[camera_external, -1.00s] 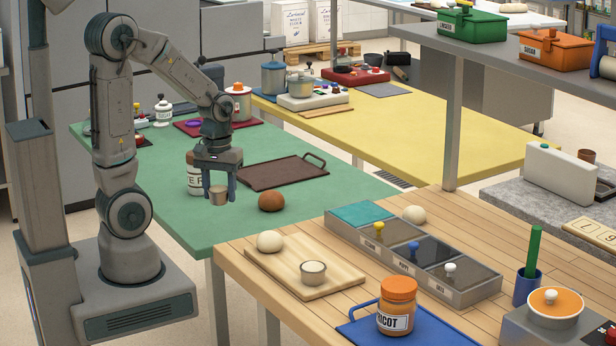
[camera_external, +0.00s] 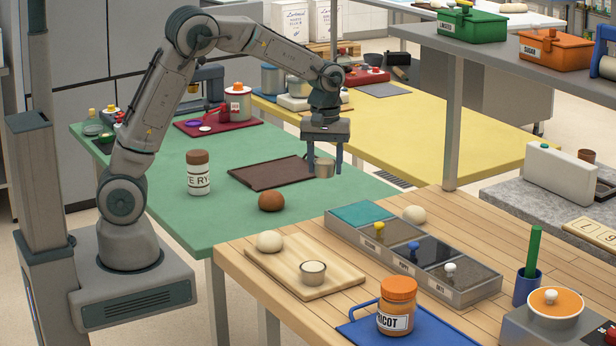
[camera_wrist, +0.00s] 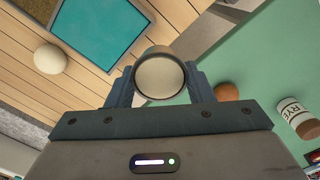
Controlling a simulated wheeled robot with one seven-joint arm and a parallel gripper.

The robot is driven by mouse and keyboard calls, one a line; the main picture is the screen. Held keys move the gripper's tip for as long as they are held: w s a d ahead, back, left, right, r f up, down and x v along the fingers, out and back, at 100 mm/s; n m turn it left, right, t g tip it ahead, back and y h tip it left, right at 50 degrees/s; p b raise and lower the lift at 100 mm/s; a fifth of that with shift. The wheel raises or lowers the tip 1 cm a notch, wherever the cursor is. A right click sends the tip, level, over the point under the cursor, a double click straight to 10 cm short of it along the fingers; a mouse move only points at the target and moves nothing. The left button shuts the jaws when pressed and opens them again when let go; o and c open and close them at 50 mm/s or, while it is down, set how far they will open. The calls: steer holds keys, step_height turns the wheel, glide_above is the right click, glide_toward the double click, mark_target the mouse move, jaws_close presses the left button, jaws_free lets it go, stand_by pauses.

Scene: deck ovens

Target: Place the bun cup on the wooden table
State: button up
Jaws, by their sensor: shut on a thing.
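My gripper (camera_external: 325,165) is shut on a small round metal-looking cup (camera_external: 324,169), taken to be the bun cup, and holds it in the air above the right part of the green table (camera_external: 230,221). In the wrist view the cup (camera_wrist: 159,76) sits between the two blue fingers, with its round pale face toward the camera. The wooden table (camera_external: 262,300) is at the front right, and its planks (camera_wrist: 75,75) also show at the left of the wrist view.
On the wooden table stand a topping box (camera_external: 445,292), a cutting board (camera_external: 330,283) with dough and a small cup, a blue tray (camera_external: 350,333) with an orange jar (camera_external: 397,306), and a dough ball (camera_external: 414,214). The green table holds a brown bun (camera_external: 271,201) and a rye jar (camera_external: 198,175).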

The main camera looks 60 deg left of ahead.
steer(key=w+d+r+p, duration=0.1)
steer(key=w+d, duration=0.2)
steer(key=d, duration=0.4)
steer(key=w+d+p, duration=0.1)
steer(key=w+d, duration=0.3)
steer(key=d, duration=0.4)
steer(key=shift+m, duration=0.4)
steer(key=d, duration=0.5)
steer(key=s+d+f+p, duration=0.1)
steer(key=d, duration=1)
steer(key=shift+s+d+f, duration=0.15)
steer(key=shift+s+d, duration=0.05)
steer(key=shift+d, duration=0.1)
steer(key=w+a+f+p, duration=0.1)
steer(key=w+a+f, duration=0.1)
steer(key=w, duration=0.1)
steer(key=w+a+f+p, duration=0.2)
steer(key=w, duration=0.1)
steer(key=w+a+f+p, duration=0.1)
steer(key=w+a+f, duration=0.1)
steer(key=w+f, duration=0.1)
steer(key=shift+w+a, duration=0.35)
steer(key=shift+w, duration=0.05)
step_height(320, 180, down, 4)
steer(key=shift+r+p, duration=0.2)
steer(key=shift+p, duration=0.9)
steer(key=shift+f+b, duration=0.3)
steer(key=shift+f, duration=0.05)
steer(key=o, duration=1)
steer(key=shift+c, duration=0.2)
